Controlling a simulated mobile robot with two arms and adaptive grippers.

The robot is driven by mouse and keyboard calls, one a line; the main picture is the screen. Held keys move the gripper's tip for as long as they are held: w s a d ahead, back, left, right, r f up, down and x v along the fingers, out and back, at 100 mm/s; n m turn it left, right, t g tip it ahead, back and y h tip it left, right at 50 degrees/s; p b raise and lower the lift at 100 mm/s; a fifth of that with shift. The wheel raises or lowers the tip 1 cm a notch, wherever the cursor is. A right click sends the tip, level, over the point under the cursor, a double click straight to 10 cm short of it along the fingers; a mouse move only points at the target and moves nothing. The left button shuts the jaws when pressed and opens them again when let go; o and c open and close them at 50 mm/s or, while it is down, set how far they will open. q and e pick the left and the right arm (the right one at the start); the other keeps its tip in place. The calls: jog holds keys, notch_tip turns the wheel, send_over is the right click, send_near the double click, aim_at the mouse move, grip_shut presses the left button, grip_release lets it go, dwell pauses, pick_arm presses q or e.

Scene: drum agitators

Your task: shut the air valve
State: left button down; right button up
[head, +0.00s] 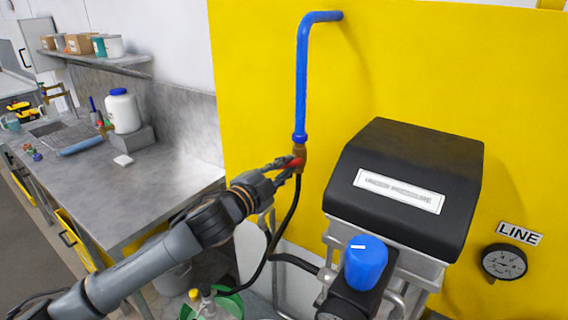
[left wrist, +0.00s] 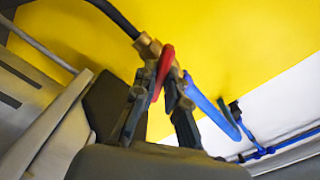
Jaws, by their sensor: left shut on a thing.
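The air valve is a brass body (head: 299,151) with a red lever handle (head: 291,163) at the lower end of a blue pipe (head: 302,80). A black hose leaves its lower end. My left gripper (head: 285,166) reaches the valve from the left and is shut on the red handle. In the left wrist view the red handle (left wrist: 163,68) stands between the two fingers of my left gripper (left wrist: 166,92), with the brass body (left wrist: 147,46) just beyond. The fingers partly hide the handle. My right gripper is not in view.
A black-topped machine (head: 405,185) with a blue knob (head: 366,262) stands right of the valve. A round gauge (head: 503,262) sits under a LINE label on the yellow panel (head: 450,60). A grey bench (head: 150,185) with a white jar (head: 122,112) is at the left.

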pick_arm(q)
jog(key=m+p, duration=0.1)
jog(key=m, duration=0.3)
jog(key=shift+m+p, duration=0.5)
jog(key=shift+m, duration=0.4)
jog(key=c, duration=1.4)
grip_release()
